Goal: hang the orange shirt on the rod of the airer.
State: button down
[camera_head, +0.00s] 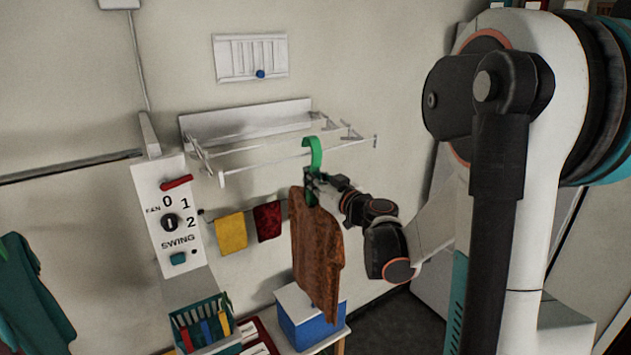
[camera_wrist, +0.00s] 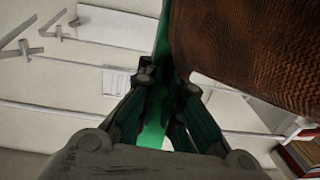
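The orange-brown shirt (camera_head: 316,255) hangs on a green hanger (camera_head: 314,152). My gripper (camera_head: 312,185) is shut on the hanger just below its hook. In the wrist view the gripper fingers (camera_wrist: 168,90) close on the green hanger (camera_wrist: 153,135), with the shirt (camera_wrist: 250,50) at the upper right. The white wall airer (camera_head: 250,120) is behind and above the gripper. In the head view the hook overlaps the airer's front rod (camera_head: 265,164); I cannot tell whether they touch. The airer's bars also show in the wrist view (camera_wrist: 55,107).
A fan control panel (camera_head: 168,215) stands left of the airer. Yellow (camera_head: 231,233) and dark red (camera_head: 267,221) cloths hang below it. A basket (camera_head: 203,325) and a blue-and-white box (camera_head: 310,318) stand below. A teal garment (camera_head: 35,295) hangs at far left.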

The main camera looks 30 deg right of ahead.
jog(key=shift+w, duration=0.4)
jog(key=shift+w+f, duration=0.15)
jog(key=shift+f, duration=0.1)
jog(key=shift+f+b, duration=1.25)
jog(key=shift+b, duration=0.2)
jog(key=c, duration=1.7)
grip_release()
